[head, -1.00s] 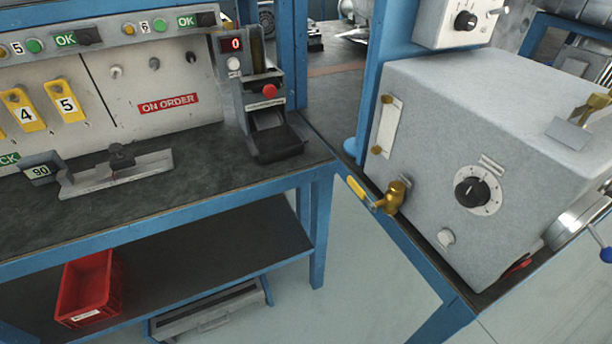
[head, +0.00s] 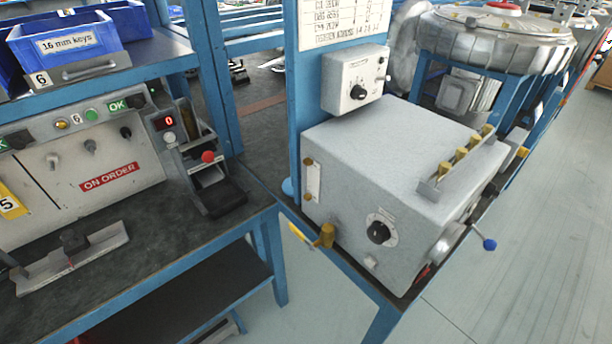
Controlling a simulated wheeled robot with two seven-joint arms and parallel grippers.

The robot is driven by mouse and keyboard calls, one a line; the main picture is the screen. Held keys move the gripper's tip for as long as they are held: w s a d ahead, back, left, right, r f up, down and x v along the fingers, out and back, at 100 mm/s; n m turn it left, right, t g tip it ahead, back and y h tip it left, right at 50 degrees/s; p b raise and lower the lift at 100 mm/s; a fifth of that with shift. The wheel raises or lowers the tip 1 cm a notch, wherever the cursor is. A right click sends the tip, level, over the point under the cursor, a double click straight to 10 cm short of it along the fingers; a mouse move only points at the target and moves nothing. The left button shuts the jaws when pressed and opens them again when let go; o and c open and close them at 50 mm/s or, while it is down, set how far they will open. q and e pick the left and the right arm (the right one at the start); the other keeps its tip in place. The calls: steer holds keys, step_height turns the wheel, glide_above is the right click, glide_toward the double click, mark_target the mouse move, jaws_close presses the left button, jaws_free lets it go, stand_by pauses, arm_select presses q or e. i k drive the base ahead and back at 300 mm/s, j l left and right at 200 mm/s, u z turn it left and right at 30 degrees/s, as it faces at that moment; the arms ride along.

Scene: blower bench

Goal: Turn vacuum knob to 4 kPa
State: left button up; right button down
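A large grey box (head: 390,150) stands on the bench at the right, with a black knob (head: 379,232) on a round white dial on its front face. A smaller grey control box (head: 352,80) on the blue post above it carries another black knob (head: 358,92). The dial markings and labels are too small to read, so I cannot tell which knob is the vacuum knob or where either points. Neither of my grippers is in view.
A brass valve with a yellow lever (head: 326,236) sticks out at the large box's left. A blue-tipped handle (head: 489,244) juts out at its right. A left bench (head: 180,240) holds a device with a red display (head: 168,122). Clear floor (head: 500,300) lies right.

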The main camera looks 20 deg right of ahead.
mark_target(377, 232)
steer(key=z, duration=1.3)
